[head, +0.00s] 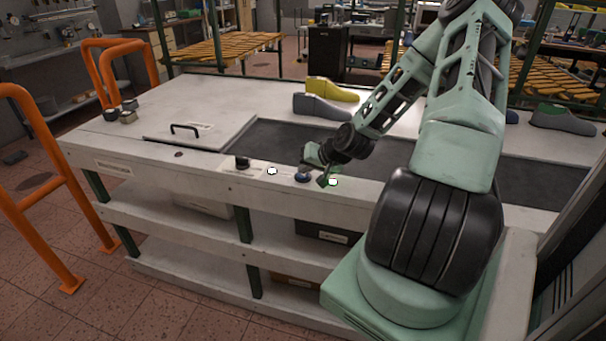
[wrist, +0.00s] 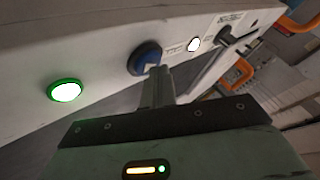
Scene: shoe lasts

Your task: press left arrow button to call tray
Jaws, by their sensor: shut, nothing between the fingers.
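The bench's front rim carries two round white buttons. In the head view one white button (head: 271,170) sits left of a blue knob (head: 303,177), and a white button with a green ring (head: 333,182) sits right of it. The wrist view shows the lit green-ringed button (wrist: 65,91), the blue knob (wrist: 146,57) and the other white button (wrist: 194,45). No arrow marking is legible. My gripper (head: 323,180) is shut and empty, between the blue knob and the green-ringed button. In the wrist view its fingertips (wrist: 158,72) appear by the blue knob; contact is unclear.
A black knob (head: 242,162) stands left of the white button. A hatch with a black handle (head: 186,128) lies left of the dark recessed track (head: 270,140). Yellow (head: 332,89) and grey (head: 322,108) shoe lasts lie behind. Orange rails (head: 40,190) stand at left.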

